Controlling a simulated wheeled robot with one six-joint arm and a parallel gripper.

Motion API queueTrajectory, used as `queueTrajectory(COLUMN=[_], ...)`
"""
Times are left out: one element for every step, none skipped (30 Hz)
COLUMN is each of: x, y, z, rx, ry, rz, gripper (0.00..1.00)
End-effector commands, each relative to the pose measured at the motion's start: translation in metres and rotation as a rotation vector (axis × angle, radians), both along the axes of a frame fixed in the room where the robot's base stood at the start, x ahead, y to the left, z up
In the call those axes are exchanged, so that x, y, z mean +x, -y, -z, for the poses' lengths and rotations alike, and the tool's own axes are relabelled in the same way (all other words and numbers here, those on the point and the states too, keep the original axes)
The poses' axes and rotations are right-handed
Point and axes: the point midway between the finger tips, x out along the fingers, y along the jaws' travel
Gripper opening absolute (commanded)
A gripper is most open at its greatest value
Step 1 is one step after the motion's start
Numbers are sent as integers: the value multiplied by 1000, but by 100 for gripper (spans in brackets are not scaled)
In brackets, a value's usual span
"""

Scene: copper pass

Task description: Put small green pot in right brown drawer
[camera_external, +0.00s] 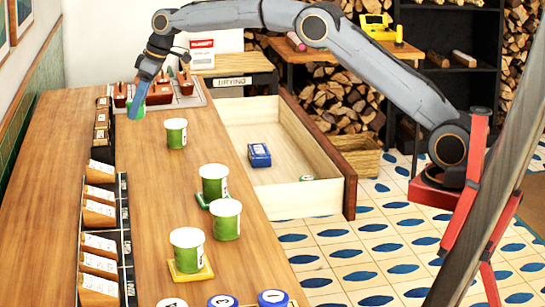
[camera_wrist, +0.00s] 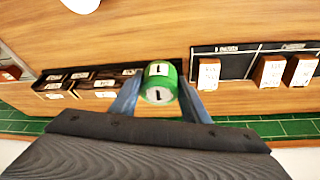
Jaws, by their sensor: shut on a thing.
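My gripper (camera_external: 136,104) is shut on a small green pot (camera_wrist: 160,80), held between its two blue fingers, with a white "1" label on it. In the external view the pot (camera_external: 138,107) is mostly hidden behind the fingers, above the far left part of the wooden counter. A drawer (camera_external: 345,178) with a brown front and pale wooden inside stands pulled out on the counter's right side. It holds a blue box (camera_external: 260,155) and a small green thing (camera_external: 306,178) near its front. My gripper is well to the left of the drawer.
Several larger green pots with white tops (camera_external: 176,133) stand along the counter (camera_external: 150,230). Card holders (camera_external: 100,210) line its left side. A tray with red-brown pots (camera_external: 185,85) is at the far end. Much of the drawer floor is bare.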

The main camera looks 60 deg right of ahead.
Motion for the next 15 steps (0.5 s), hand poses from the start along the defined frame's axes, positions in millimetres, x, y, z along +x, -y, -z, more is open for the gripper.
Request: queueTrajectory(x=[1,0,-1,-2,-3,-4,-5,-6,-8,-9,-11,-14,-15,-17,-21], y=[0,0,7,12,16,22,27,32,39,44,50,58,64,71,80], z=[-9,-14,-14,-14,-15,-15,-16,-17,-18,-18,-19,-20,-20,-21,-22], rx=[1,0,0,-1,0,-1,-1,-2,-2,-2,-3,-3,-3,-2,-2], ry=[3,2,0,-1,-1,-2,-2,-1,-1,-2,-3,-3,-3,-3,-3], rz=[0,0,13,23,32,44,54,64,78,90,101,117,130,145,164], gripper=[16,16,16,16,16,16,16,16,16,16,16,16,16,16,16])
